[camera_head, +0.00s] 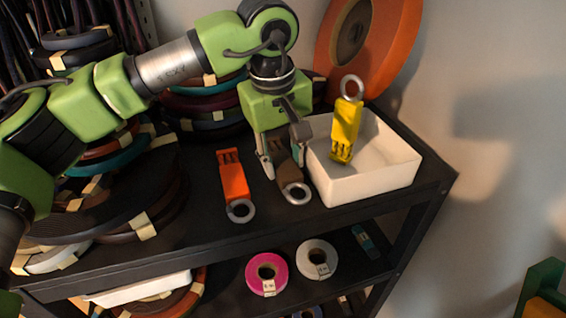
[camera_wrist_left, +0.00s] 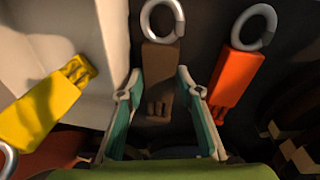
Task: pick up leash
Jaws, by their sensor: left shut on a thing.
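A brown leash (camera_head: 292,182) with a metal ring lies on the black shelf top. An orange leash (camera_head: 233,180) with a ring lies to its left. A yellow leash (camera_head: 345,130) with a ring stands tilted in the white bin (camera_head: 345,193). My left gripper (camera_head: 282,165) reaches down from above and is shut on the brown leash, its fingers on either side of the strap. The left wrist view shows the brown leash (camera_wrist_left: 160,75) between the teal-padded fingers, with the orange leash (camera_wrist_left: 235,75) and the yellow leash (camera_wrist_left: 45,108) beside it. My right gripper is not seen.
Stacked cord coils (camera_head: 140,190) crowd the left of the shelf. A large orange spool (camera_head: 390,50) leans at the back. Pink (camera_head: 254,274) and white (camera_head: 304,259) rolls lie on the lower shelf. The top's front strip is bare.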

